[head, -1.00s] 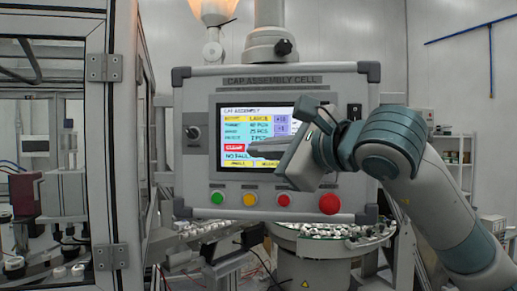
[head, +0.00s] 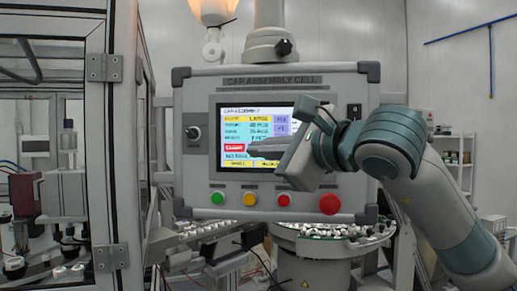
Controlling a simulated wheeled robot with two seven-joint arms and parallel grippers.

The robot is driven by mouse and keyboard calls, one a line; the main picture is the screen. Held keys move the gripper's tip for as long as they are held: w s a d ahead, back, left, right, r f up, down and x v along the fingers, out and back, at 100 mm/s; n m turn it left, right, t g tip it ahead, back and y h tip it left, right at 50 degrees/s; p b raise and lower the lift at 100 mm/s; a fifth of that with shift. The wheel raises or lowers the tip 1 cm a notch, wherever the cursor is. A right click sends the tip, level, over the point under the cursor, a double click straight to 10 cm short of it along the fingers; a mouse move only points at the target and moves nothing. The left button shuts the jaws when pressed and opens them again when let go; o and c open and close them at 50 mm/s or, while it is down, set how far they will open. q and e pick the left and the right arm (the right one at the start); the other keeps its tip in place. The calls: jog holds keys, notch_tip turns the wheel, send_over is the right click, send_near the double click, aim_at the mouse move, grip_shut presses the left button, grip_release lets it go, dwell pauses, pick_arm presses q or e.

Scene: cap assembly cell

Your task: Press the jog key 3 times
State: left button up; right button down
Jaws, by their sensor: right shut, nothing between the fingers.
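The control panel (head: 355,78) labelled "CAP ASSEMBLY CELL" faces me with a lit touchscreen (head: 232,126). The screen shows coloured rows, a red field (head: 235,148) and a yellow row along the bottom (head: 240,163). I cannot make out a key marked jog; the lower right of the screen is hidden behind my gripper. My right gripper (head: 254,151) is shut and empty. Its fingertips point left in front of the lower middle of the screen, beside the red field. I cannot tell whether they touch the glass. My left gripper is out of view.
Below the screen are green (head: 217,197), yellow (head: 250,199) and red (head: 284,200) buttons and a larger red button (head: 330,204). A key switch (head: 194,132) is at the left. A framed machine enclosure (head: 107,150) stands left; a round feeder (head: 330,247) sits below.

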jog(key=shift+w, duration=0.1)
dwell(0.6)
jog(key=shift+w+d+b, duration=0.1)
jog(key=shift+w+b, duration=0.2)
jog(key=shift+b, duration=0.15)
jog(key=shift+d, duration=0.2)
